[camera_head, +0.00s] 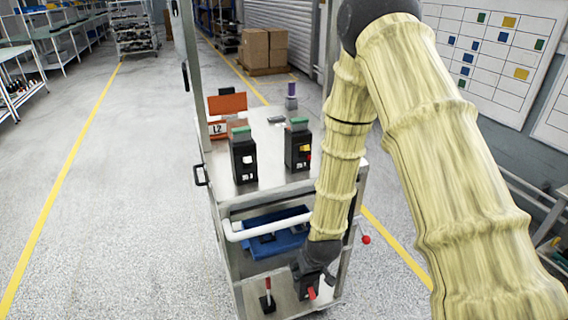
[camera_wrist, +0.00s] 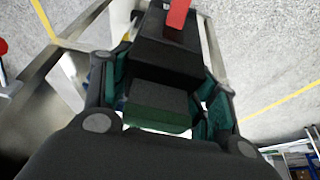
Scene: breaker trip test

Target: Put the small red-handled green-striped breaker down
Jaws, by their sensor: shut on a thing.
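The small breaker (camera_wrist: 165,62) is a black block with a red handle (camera_wrist: 178,17) and a green stripe (camera_wrist: 158,118). My gripper (camera_wrist: 160,95) is shut on it, with one finger on each side, around the striped end. In the head view, my gripper (camera_head: 316,262) reaches down to the low shelf (camera_head: 286,296) of the metal cart, and the red handle of the held breaker (camera_head: 311,293) shows below it. My gripper and arm hide much of the breaker there. Whether it touches the shelf, I cannot tell.
Two larger green-striped black breakers, one white-handled (camera_head: 243,158) and one yellow-and-red (camera_head: 298,146), stand on the cart's top. A blue bin (camera_head: 262,220) sits below, behind a white bar (camera_head: 262,230).

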